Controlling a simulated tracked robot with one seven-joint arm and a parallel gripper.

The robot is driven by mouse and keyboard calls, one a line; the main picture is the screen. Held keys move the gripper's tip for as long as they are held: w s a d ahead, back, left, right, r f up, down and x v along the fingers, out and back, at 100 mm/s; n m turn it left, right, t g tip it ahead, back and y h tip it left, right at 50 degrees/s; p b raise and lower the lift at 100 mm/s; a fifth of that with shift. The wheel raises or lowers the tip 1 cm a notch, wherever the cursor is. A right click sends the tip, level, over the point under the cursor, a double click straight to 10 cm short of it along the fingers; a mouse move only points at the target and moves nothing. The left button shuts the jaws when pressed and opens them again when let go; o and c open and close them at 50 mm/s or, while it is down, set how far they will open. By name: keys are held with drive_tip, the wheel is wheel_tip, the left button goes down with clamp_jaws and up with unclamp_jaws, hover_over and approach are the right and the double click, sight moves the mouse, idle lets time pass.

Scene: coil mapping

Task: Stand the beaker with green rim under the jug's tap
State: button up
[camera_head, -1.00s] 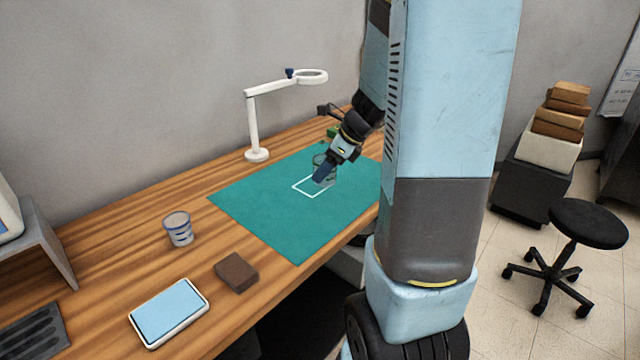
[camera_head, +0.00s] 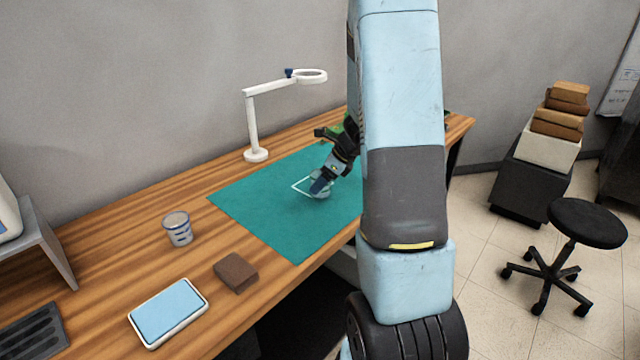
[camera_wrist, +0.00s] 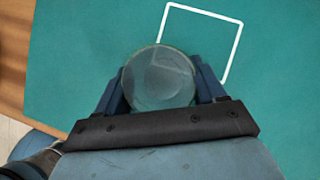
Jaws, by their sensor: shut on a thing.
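My gripper (camera_head: 319,187) is shut on a clear beaker (camera_wrist: 158,85) over the green mat. In the wrist view the beaker sits between the two blue fingers (camera_wrist: 160,78), seen from above.
A beaker with blue markings (camera_head: 178,229) stands on the wooden desk at the left, near a brown block (camera_head: 236,272) and a tablet (camera_head: 168,313). A white magnifier lamp (camera_head: 253,130) stands behind the green mat (camera_head: 262,222). A green object (camera_head: 333,131) shows partly behind my arm.

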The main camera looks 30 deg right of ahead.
drive_tip(key=shift+f, duration=0.55)
drive_tip(key=shift+f, duration=0.1)
drive_tip(key=o, duration=1)
